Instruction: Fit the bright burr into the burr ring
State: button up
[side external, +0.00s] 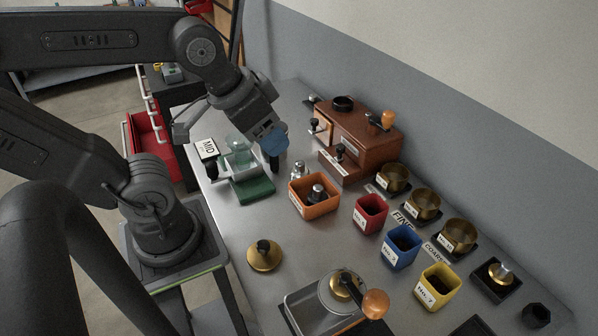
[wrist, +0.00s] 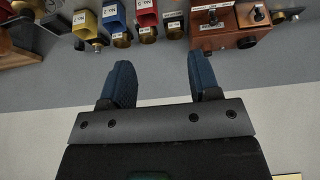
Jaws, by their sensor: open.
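A bright silver conical piece that looks like the burr (side external: 317,193) stands in an orange square bin in the side view. A second silver piece (side external: 299,170) stands just behind that bin; I cannot tell for certain which one is the bright burr. A dark ring (side external: 343,103) on top of the brown wooden grinder box (side external: 365,140) may be the burr ring, but this is unclear. My gripper (side external: 272,142) is open and empty, above the table between the glass-topped green-based device and the wooden box. In the wrist view its blue fingers (wrist: 160,82) stand wide apart with nothing between them.
Red (side external: 370,213), blue (side external: 402,246) and yellow (side external: 436,287) bins stand in a row, with brass cups (side external: 422,204) behind them near the wall. A green-based device (side external: 250,187), a brass disc (side external: 265,255) and a crank-handled grinder (side external: 335,298) stand nearer. Bare table lies around the disc.

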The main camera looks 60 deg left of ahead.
dwell(0.4)
jog(key=m+g, duration=0.6)
jog(key=m, duration=1.5)
send_over(300, 162)
jog(key=s, duration=0.1)
notch_tip(300, 162, down, 11)
notch_tip(300, 162, down, 8)
jog(key=shift+w+f, duration=0.1)
jog(key=shift+f, duration=0.1)
jog(key=shift+t, duration=0.3)
jog(key=shift+w+f, duration=0.2)
jog(key=shift+f, duration=1.1)
jog(key=shift+w+f, duration=0.15)
jog(key=shift+f, duration=1.15)
jog(key=shift+c, duration=0.3)
grip_shut()
